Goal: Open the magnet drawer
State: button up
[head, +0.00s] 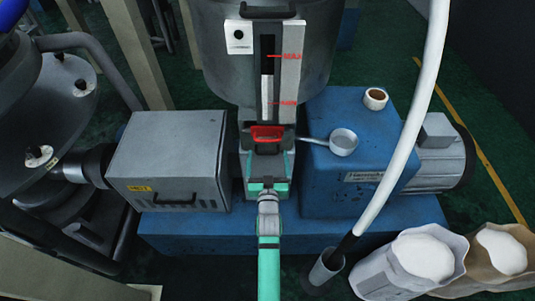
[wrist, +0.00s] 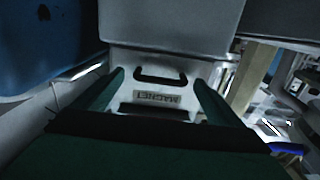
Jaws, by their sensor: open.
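The magnet drawer (wrist: 212,72) has a pale metal front in the wrist view, with a dark bar handle (wrist: 160,76) and an upside-down label reading MAGNET (wrist: 157,97). My gripper (wrist: 159,80) is open, with one green finger on each side of the handle; I cannot tell whether either finger touches it. The head view shows my gripper (head: 267,158) at the lower front of the central metal column, just below a red handle (head: 266,133). There my gripper and wrist hide much of the drawer front. The drawer looks shut, but its depth is hard to judge.
A grey metal box (head: 168,160) stands left of my gripper. A white hose (head: 415,110) runs down to the right, near open sacks (head: 425,255).

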jog(key=shift+w+a, duration=0.1)
jog(key=shift+w, duration=0.85)
jog(key=c, duration=1.5)
